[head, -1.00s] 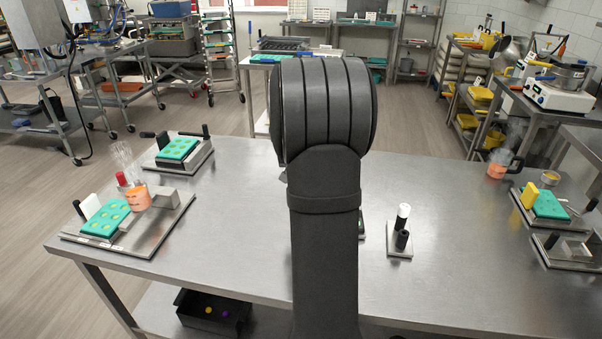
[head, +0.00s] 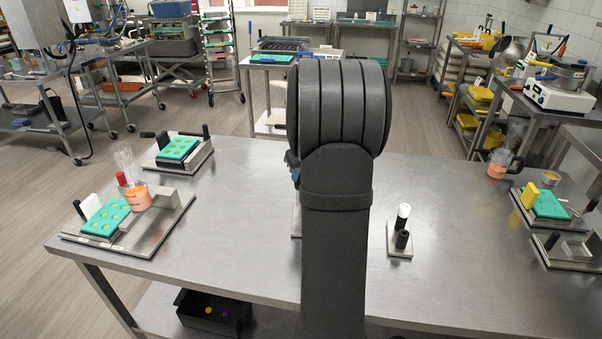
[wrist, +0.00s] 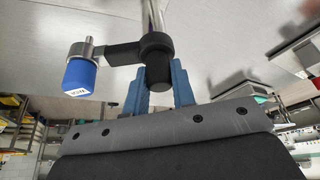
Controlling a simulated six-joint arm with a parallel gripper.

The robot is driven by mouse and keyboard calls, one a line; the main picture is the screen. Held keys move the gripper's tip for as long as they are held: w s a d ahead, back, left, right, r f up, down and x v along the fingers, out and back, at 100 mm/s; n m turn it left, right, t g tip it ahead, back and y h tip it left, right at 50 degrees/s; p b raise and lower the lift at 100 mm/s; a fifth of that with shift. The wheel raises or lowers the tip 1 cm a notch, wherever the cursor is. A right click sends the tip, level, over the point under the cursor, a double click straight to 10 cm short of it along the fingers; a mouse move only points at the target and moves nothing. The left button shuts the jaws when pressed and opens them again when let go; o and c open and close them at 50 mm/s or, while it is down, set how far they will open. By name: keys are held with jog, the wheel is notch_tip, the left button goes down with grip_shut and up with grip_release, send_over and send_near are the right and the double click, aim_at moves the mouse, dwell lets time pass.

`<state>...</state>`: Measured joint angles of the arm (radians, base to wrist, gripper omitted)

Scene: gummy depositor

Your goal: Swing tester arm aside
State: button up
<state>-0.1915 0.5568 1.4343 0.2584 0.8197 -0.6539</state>
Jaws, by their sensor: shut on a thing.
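In the wrist view, the two blue fingers of my gripper (wrist: 159,76) are closed around a black cylindrical knob (wrist: 156,52). The knob joins a short black tester arm (wrist: 120,54) reaching left to a metal pin with a blue labelled block (wrist: 80,77). A shiny metal rod (wrist: 152,14) runs up from the knob to the picture's top edge. In the head view, my dark arm hides most of the tester. Only a bit of blue and a sliver of a plate (head: 296,222) show at my arm's left edge.
A small plate with a white-topped black post (head: 403,215) stands right of my arm. Left are a green mould (head: 107,218) and an orange beaker (head: 137,197). A yellow block (head: 529,195) and another green mould (head: 550,205) are right.

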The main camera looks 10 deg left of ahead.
dwell(0.4)
jog(key=o, duration=1)
jog(key=v, duration=1.7)
jog(key=shift+r, duration=0.3)
jog(key=x, duration=1.7)
jog(key=shift+f, duration=0.3)
jog(key=shift+r, duration=0.1)
